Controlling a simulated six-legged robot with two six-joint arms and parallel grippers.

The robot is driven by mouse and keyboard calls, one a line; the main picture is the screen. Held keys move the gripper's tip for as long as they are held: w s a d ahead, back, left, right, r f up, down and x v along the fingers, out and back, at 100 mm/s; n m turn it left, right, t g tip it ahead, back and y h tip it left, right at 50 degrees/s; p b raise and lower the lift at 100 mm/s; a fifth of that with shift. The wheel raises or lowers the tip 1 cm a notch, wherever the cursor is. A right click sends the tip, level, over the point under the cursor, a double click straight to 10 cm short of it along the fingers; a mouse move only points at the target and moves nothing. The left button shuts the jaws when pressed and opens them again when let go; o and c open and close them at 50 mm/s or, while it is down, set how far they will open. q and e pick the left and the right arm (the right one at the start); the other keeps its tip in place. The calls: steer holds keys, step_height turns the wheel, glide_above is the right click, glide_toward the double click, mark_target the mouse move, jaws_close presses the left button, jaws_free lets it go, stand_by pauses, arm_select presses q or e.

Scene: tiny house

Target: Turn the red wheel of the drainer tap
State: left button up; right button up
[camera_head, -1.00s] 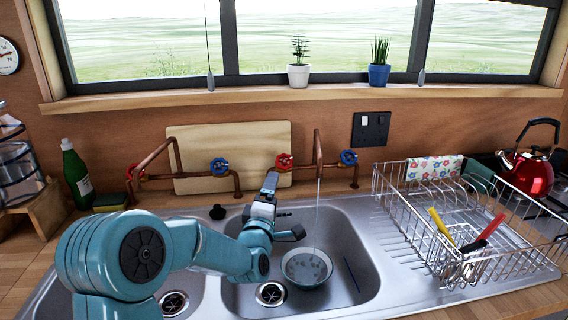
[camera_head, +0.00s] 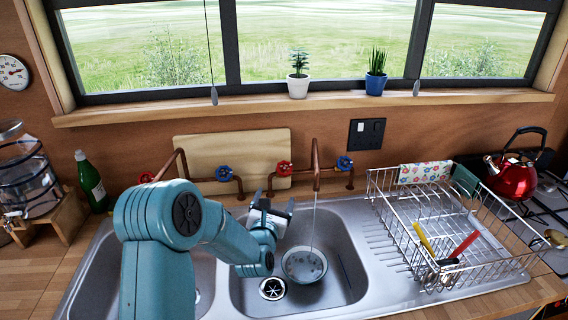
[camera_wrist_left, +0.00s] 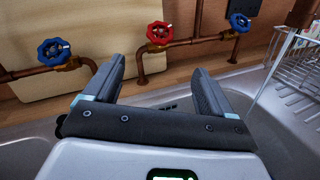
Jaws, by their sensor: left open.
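The red wheel (camera_head: 284,168) sits on the left side of the copper drainer tap (camera_head: 316,160), on the wall behind the right-hand basin. A blue wheel (camera_head: 344,163) is on that tap's right side. Water runs from the spout into a bowl. My left gripper (camera_head: 279,197) is open and empty, in front of and below the red wheel, apart from it. In the left wrist view the red wheel (camera_wrist_left: 159,33) shows beyond the gap between the fingers (camera_wrist_left: 158,78). My right gripper is not in view.
A second copper tap on the left has a blue wheel (camera_head: 223,173) and a red one (camera_head: 146,177). A wooden board (camera_head: 230,147) leans behind the pipes. The bowl (camera_head: 304,264) stands in the basin. A wire dish rack (camera_head: 400,235) stands at the right.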

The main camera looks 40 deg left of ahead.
mark_target(282, 169)
arm_select(q)
steer(key=p+x, duration=0.4)
steer(key=x, duration=1.1)
steer(key=shift+w+a+p, duration=0.15)
steer(key=shift+w+p, duration=0.05)
steer(key=shift+p, duration=0.15)
steer(key=shift+c, duration=0.3)
steer(key=c, duration=0.9)
steer(key=shift+f+b, duration=0.1)
steer(key=shift+b, duration=0.2)
steer(key=m+t+h+b, duration=0.1)
steer(key=m+h+b, duration=0.2)
steer(key=b, duration=0.3)
steer(key=shift+f, duration=0.1)
steer(key=shift+r+m+h, duration=0.35)
steer(key=shift+m+h, duration=0.15)
steer(key=shift+m, duration=0.2)
steer(key=shift+r+m+h+p, duration=0.2)
steer(key=shift+m+h+p, duration=0.1)
steer(key=shift+p, duration=0.35)
steer(key=shift+m+h, duration=0.3)
steer(key=shift+f+p, duration=0.25)
steer(key=shift+p, duration=0.05)
